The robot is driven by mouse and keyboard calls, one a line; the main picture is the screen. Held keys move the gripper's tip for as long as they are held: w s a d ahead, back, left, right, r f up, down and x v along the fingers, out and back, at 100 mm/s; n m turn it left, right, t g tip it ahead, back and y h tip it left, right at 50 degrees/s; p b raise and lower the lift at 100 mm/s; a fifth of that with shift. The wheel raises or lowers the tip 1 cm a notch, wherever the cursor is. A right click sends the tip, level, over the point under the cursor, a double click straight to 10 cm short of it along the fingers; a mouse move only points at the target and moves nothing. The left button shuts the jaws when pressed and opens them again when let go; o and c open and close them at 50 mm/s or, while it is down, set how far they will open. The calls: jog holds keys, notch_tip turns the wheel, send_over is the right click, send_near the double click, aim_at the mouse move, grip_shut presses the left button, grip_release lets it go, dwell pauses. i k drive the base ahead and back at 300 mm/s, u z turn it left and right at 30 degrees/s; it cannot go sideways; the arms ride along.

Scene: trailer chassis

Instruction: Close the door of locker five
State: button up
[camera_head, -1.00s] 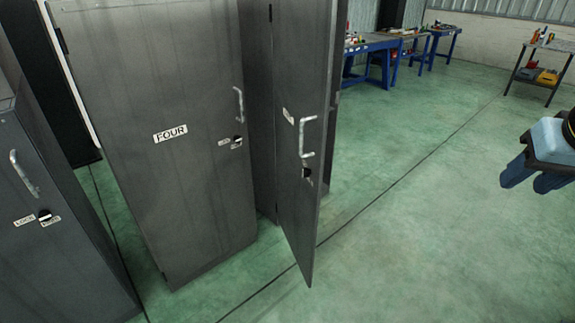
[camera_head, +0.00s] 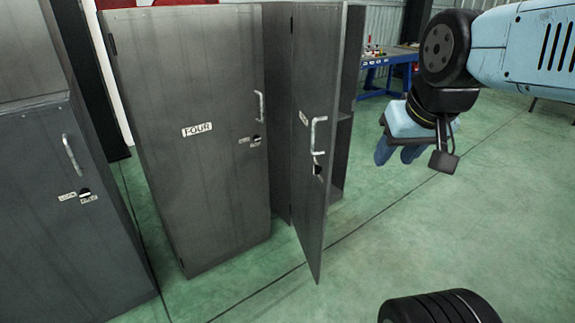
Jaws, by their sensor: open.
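The open locker (camera_head: 344,115) stands just right of the locker labelled FOUR; its own label is too oblique to read. Its grey door (camera_head: 309,215) stands well ajar, swung out towards me and seen nearly edge-on. A metal handle (camera_head: 318,136) and a dark latch are on the door's face. My gripper (camera_head: 397,153) hangs from the blue arm to the right of the door, apart from it, with blue fingers pointing down. It is open and nothing shows between the fingers. The locker's inside is mostly hidden behind the door.
Locker FOUR (camera_head: 190,165) is shut, left of the open door. Another shut locker (camera_head: 75,230) stands further left. Blue workbenches (camera_head: 385,62) are at the back. The green floor (camera_head: 440,230) right of the door is clear, with a black ribbed part at the bottom.

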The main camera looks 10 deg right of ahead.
aim_at(318, 28)
jog(key=u, duration=0.1)
jog(key=i, duration=1)
jog(key=z, duration=0.05)
